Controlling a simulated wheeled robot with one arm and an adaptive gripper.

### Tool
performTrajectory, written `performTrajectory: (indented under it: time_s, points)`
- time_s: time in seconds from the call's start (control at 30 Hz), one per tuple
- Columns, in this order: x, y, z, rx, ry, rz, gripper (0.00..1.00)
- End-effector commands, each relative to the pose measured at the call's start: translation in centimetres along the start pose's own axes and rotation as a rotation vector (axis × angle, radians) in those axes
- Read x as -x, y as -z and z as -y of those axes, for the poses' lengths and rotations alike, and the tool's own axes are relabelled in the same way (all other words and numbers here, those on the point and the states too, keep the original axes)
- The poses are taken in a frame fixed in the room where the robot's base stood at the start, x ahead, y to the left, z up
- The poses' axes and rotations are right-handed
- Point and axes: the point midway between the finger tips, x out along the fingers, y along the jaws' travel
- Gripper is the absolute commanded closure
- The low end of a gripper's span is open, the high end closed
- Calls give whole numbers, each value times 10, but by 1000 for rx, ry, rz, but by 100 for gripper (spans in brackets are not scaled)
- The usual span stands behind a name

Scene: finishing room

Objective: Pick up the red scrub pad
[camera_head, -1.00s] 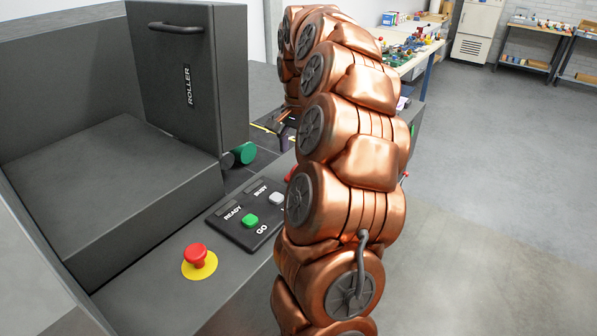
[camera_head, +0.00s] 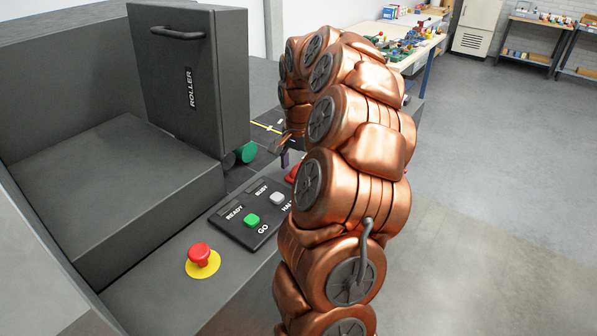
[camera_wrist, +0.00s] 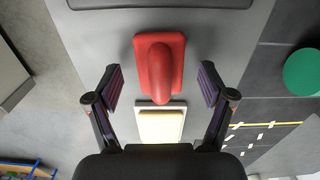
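The red scrub pad (camera_wrist: 160,66) shows in the wrist view, a red block with a rounded handle on a grey surface. A part of it shows in the head view (camera_head: 292,174), mostly hidden behind my arm. My gripper (camera_wrist: 160,86) is open in the wrist view, with one finger on each side of the pad's lower end and gaps on both sides. The fingers do not appear to touch the pad. In the head view my gripper is largely hidden by my arm.
A pale yellow pad on a white base (camera_wrist: 160,125) lies just below the red pad in the wrist view. A green round part (camera_wrist: 302,72) is at the right. A control panel (camera_head: 256,212) and red stop button (camera_head: 200,254) sit on the machine ledge.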

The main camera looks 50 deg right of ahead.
Motion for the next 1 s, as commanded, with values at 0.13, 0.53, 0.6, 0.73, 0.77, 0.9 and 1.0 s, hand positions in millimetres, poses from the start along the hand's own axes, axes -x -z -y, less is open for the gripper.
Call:
performTrajectory:
  time_s: [0.13, 0.53, 0.6, 0.73, 0.77, 0.9, 1.0]
  points:
    - [0, 0, 0, 0, 0, 0, 34]
    - [0, 0, 0, 1, 0, 0, 76]
    - [0, 0, 0, 1, 0, 0, 83]
    - [0, 0, 0, 1, 0, 0, 84]
    - [0, 0, 0, 1, 0, 0, 84]
    - [1, 0, 0, 1, 0, 0, 84]
    - [4, 0, 1, 1, 2, -2, 84]
